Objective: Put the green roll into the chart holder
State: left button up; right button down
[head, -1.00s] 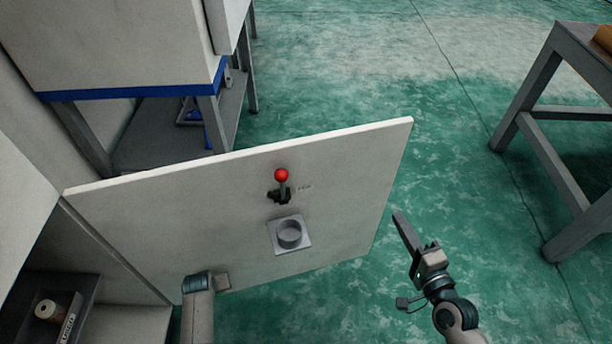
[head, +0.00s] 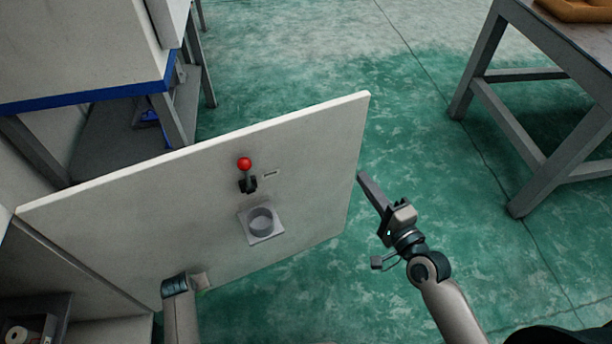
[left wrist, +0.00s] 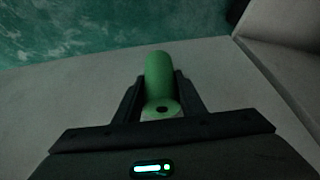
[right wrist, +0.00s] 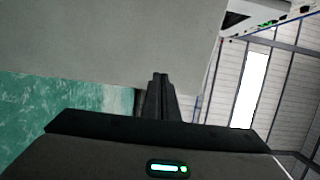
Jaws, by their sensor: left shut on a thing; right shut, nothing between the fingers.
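The green roll (left wrist: 160,80) shows in the left wrist view, gripped between the two dark fingers of my left gripper (left wrist: 159,88). In the head view the left forearm (head: 178,305) comes in at the bottom left; the roll and fingertips cannot be made out there. A grey round cup (head: 261,221) on a square plate sits on the pale door panel (head: 310,165); it looks like the chart holder, but I cannot be sure. My right gripper (head: 364,182) is shut and empty beside the panel's right edge; its closed fingers also show in the right wrist view (right wrist: 158,85).
A red-knobbed lever (head: 246,172) stands on the panel above the cup. A dark box (head: 47,330) with a white roll (head: 16,336) is at lower left. A grey table (head: 553,60) stands at upper right. Green floor (head: 420,120) is clear between panel and table.

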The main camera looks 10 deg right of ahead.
aim_at(336, 142)
pick_arm(q)
jog(key=shift+r+p, duration=0.3)
jog(key=shift+r, duration=0.05)
pick_arm(e)
jog(key=x, duration=1.1)
jog(key=shift+w+a, duration=0.15)
jog(key=shift+w, duration=0.1)
jog(key=shift+f, duration=0.1)
